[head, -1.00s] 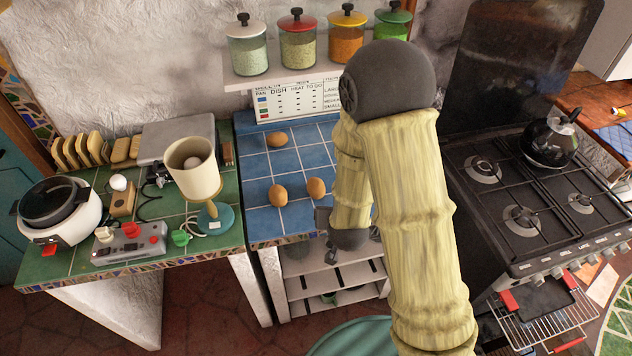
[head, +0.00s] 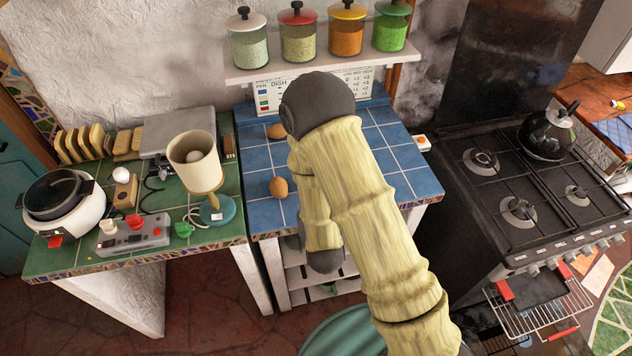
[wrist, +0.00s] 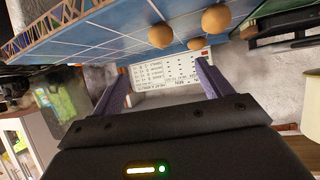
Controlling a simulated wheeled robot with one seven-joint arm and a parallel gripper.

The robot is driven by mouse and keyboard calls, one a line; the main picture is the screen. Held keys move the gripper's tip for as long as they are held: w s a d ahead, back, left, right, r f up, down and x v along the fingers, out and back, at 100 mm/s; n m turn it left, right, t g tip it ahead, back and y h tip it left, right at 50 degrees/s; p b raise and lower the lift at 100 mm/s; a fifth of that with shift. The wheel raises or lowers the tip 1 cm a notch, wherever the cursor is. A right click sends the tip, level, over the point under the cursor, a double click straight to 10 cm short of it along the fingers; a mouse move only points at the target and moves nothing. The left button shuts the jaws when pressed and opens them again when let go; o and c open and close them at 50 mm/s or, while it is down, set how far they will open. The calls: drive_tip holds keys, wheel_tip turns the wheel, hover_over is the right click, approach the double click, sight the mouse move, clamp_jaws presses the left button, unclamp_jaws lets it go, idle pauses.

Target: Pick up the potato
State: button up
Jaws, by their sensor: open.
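Several brown potato-like items lie on the blue tiled counter (head: 405,180). In the head view one (head: 278,188) lies near the counter's left front, and another (head: 276,131) lies farther back, partly covered by my arm. The wrist view is upside down and shows three: one at left (wrist: 160,35), one at right (wrist: 216,18) and a smaller-looking one (wrist: 197,44) between and beyond them. My gripper (wrist: 160,82) is open and empty, its two fingers apart, with the items off beyond the fingertips. In the head view my arm hides the gripper.
A sign card (head: 270,97) stands at the counter's back, below a shelf (head: 240,76) of spice jars. The green tiled counter (head: 85,255) at left holds a cooker, a goblet and bread. A black stove (head: 450,185) stands at right. The blue counter's right part is clear.

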drive_tip(key=shift+b+x, duration=0.75)
drive_tip(key=shift+b, duration=1.3)
drive_tip(key=shift+w+f+b, duration=0.2)
drive_tip(key=shift+f+b, duration=0.1)
drive_tip(key=shift+b, duration=0.95)
drive_tip(key=p+x, duration=0.3)
drive_tip(key=x, duration=0.6)
drive_tip(key=shift+w, duration=0.3)
drive_tip(key=shift+w, duration=0.15)
drive_tip(key=p+x, duration=0.1)
drive_tip(key=x, duration=0.1)
drive_tip(key=p+x, duration=0.1)
drive_tip(key=shift+w+a+p, duration=0.25)
drive_tip(key=shift+w+p, duration=0.1)
drive_tip(key=shift+w, duration=0.05)
drive_tip(key=shift+w+f, duration=0.4)
drive_tip(key=shift+w, duration=0.1)
